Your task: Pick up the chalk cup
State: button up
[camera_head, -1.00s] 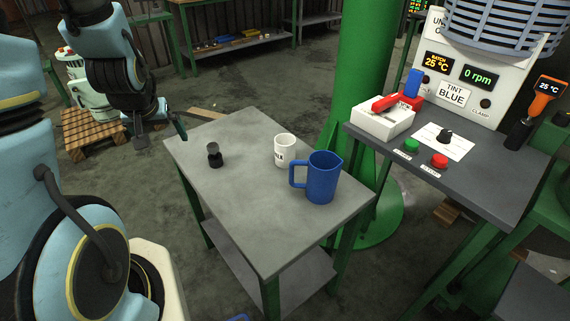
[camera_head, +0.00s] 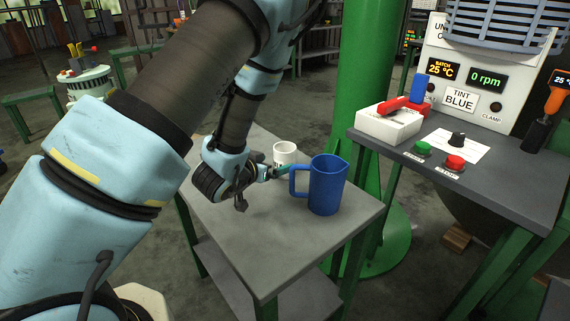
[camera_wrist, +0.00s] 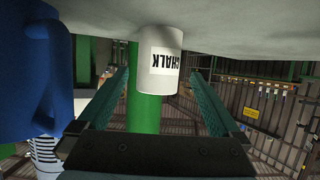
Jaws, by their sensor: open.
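The chalk cup is a small white cup. In the head view the chalk cup (camera_head: 285,152) stands on the small grey table (camera_head: 262,238), partly hidden by my gripper. In the wrist view the cup (camera_wrist: 160,75) appears upside down, its CHALK label readable, between and beyond the two fingertips. My gripper (camera_head: 275,172) is low over the table, just in front of the cup. In the wrist view my gripper (camera_wrist: 162,90) has its fingers wide apart with nothing clamped. I cannot tell whether a finger touches the cup.
A blue jug (camera_head: 328,186) stands right of the cup, its handle close to my gripper; it fills the left of the wrist view (camera_wrist: 35,70). A green post (camera_head: 362,80) rises behind the table. The grey machine bench (camera_head: 470,170) is at the right. The table's front is clear.

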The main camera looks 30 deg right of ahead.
aim_at(280, 160)
jog(key=shift+p+x, duration=0.75)
jog(key=shift+x, duration=2.55)
jog(key=c, duration=1.4)
jog(key=shift+r, duration=0.2)
